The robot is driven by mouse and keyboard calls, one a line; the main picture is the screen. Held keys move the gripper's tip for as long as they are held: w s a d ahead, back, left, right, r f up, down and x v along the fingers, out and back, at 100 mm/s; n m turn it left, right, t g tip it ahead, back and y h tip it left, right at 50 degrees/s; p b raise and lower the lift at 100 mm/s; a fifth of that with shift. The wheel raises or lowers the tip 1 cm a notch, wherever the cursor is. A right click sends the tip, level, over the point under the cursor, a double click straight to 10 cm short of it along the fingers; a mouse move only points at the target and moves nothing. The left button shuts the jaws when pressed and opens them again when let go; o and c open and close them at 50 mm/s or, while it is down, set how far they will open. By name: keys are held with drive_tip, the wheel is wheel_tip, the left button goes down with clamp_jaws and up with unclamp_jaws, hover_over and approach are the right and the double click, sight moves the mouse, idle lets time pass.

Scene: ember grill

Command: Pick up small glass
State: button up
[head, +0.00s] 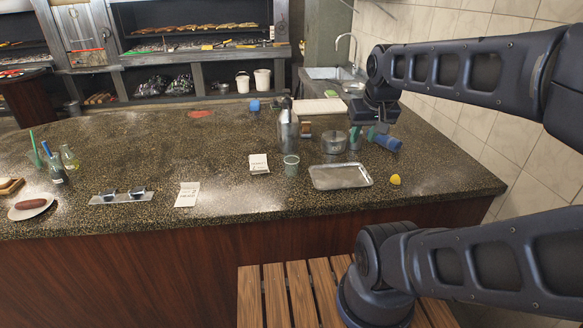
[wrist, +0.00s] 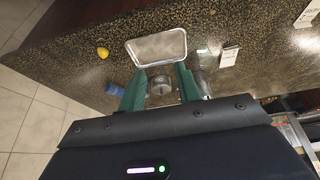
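A small clear glass (head: 291,165) stands upright on the dark speckled counter, left of the metal tray. In the wrist view a clear glass (wrist: 203,54) shows just right of the tray. My gripper (head: 363,138) is over the right part of the counter, behind the tray and well to the right of the glass. In the wrist view its two green fingers (wrist: 160,75) are spread apart with nothing held between them. A round metal-looking bowl (wrist: 160,87) shows in the gap beyond them.
The tray (head: 340,177) lies near the counter's front edge, with a lemon (head: 395,180) at its right. A steel shaker (head: 289,132) stands behind the glass. The bowl (head: 334,142) and a blue cylinder (head: 387,142) are near my gripper. White cards (head: 258,163) lie left of the glass.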

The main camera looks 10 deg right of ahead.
drive_tip(key=o, duration=0.9)
drive_tip(key=shift+c, duration=0.2)
drive_tip(key=m+g, duration=0.5)
drive_tip(key=m, duration=0.4)
hover_over(292, 160)
drive_tip(key=s+a, duration=0.1)
drive_tip(key=s, duration=0.1)
wheel_tip(292, 160, down, 14)
drive_tip(key=f, duration=0.1)
wheel_tip(292, 160, down, 5)
drive_tip(key=shift+s+a+r, duration=0.1)
drive_tip(key=shift+s, duration=0.05)
drive_tip(key=f, duration=0.3)
drive_tip(key=shift+d+f, duration=0.4)
drive_tip(key=shift+f, duration=0.65)
